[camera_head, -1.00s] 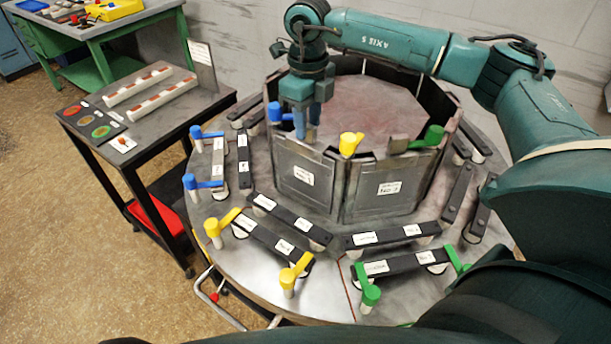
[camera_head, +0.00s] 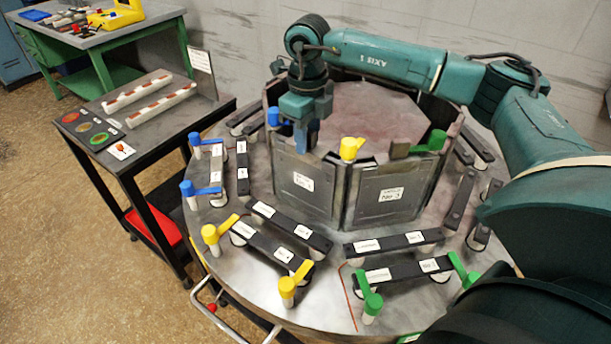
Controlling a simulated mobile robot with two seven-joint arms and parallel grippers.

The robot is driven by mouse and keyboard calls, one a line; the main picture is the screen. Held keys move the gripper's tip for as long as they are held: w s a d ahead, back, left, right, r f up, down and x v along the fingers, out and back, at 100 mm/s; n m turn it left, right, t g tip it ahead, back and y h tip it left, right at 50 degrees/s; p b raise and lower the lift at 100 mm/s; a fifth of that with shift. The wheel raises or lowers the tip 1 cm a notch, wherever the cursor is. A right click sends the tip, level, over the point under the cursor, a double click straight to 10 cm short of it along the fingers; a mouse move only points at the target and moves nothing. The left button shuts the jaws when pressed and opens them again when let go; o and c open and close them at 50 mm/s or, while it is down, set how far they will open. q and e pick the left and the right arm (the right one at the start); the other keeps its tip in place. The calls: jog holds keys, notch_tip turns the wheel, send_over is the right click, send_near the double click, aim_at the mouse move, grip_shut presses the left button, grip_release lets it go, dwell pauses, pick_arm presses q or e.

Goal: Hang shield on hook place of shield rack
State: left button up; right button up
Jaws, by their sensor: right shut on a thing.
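A ring of upright grey shield panels stands on the round metal table. The front left shield (camera_head: 318,202) has a white label, and the front right shield (camera_head: 388,193) stands beside it, with its own label. My right gripper (camera_head: 306,138) points down at the top edge of the front left shield and is shut on it; the fingertips partly overlap that edge, so the exact grip is hard to see. The shield stands upright in the ring. No shield rack with hooks can be made out for sure. My left gripper is not in view.
Blue (camera_head: 206,190), yellow (camera_head: 352,148) and green (camera_head: 431,142) clamp levers stick up around the ring. Black bars (camera_head: 290,226) lie around the table (camera_head: 318,310). A black cart (camera_head: 150,135) with two white slotted bars stands at left, a green workbench (camera_head: 128,36) behind it.

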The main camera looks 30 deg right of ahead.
jog(key=shift+r, duration=0.2)
grip_shut()
jog(key=shift+a+r+p, duration=0.15)
jog(key=shift+r+p, duration=1.2)
jog(key=shift+r, duration=0.55)
jog(key=s+a+r+p, duration=0.1)
jog(key=s+a+r, duration=0.1)
jog(key=a, duration=0.4)
jog(key=shift+s+a, duration=0.25)
jog(key=shift+s, duration=0.15)
